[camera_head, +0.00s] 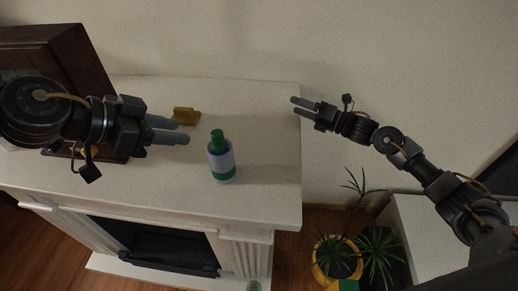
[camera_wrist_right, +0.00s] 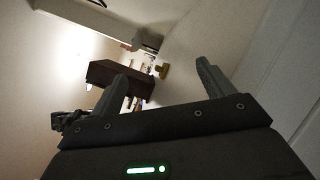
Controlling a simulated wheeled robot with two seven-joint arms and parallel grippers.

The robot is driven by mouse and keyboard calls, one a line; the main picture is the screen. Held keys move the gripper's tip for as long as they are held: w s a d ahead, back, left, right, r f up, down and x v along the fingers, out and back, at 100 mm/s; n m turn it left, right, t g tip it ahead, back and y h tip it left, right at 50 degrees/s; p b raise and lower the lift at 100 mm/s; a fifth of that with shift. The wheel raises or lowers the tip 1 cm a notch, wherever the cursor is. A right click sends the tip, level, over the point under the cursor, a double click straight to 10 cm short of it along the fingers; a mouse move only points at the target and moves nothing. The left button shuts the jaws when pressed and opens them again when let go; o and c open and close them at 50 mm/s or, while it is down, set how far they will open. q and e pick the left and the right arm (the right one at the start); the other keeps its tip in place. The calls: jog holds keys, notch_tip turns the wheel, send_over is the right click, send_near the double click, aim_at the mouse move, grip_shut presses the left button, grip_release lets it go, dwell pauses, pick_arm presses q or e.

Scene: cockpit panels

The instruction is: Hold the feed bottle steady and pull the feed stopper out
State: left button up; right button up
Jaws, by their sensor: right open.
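The feed bottle (camera_head: 223,168), pale blue with a green band, stands on the white mantel top. Its green feed stopper (camera_head: 217,139) is seated in the neck at the top. My left gripper (camera_head: 183,131) is open and empty, a little to the left of the bottle, its fingers pointing right toward it. My right gripper (camera_head: 294,106) is open and empty, off to the right of the bottle near the mantel's far right corner. Its spread fingers also show in the right wrist view (camera_wrist_right: 157,65).
A small yellow object (camera_head: 186,116) lies behind the left fingers. A dark wooden cabinet (camera_head: 85,70) stands at the left of the mantel (camera_head: 260,190). Potted plants (camera_head: 338,258) stand on the floor at right. The mantel right of the bottle is clear.

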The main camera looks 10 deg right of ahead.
aim_at(213, 154)
jog(key=s+a+n+g, duration=0.1)
jog(key=s+a+n, duration=0.1)
jog(key=a, duration=0.1)
jog(key=s+a+r+n+g+y, duration=0.1)
jog(key=s+a+n, duration=0.1)
jog(key=a+n, duration=0.1)
jog(key=s+a+n+g+y, duration=0.1)
jog(key=s+a+n+g, duration=0.1)
jog(key=shift+a+r+n, duration=0.25)
jog(key=shift+a+n, duration=0.15)
jog(key=s+a+n+g, duration=0.2)
jog(key=s+n, duration=0.1)
jog(key=s+a+n+g+y, duration=0.1)
jog(key=s+a+n+g, duration=0.1)
jog(key=s+a+n, duration=0.1)
jog(key=s+a+n+g, duration=0.2)
jog(key=s+n, duration=0.2)
jog(key=shift+a+r+y, duration=0.2)
jog(key=shift+a+y, duration=0.2)
jog(key=a, duration=0.7)
jog(key=w+a, duration=0.1)
jog(key=a, duration=0.2)
jog(key=shift+a, duration=0.4)
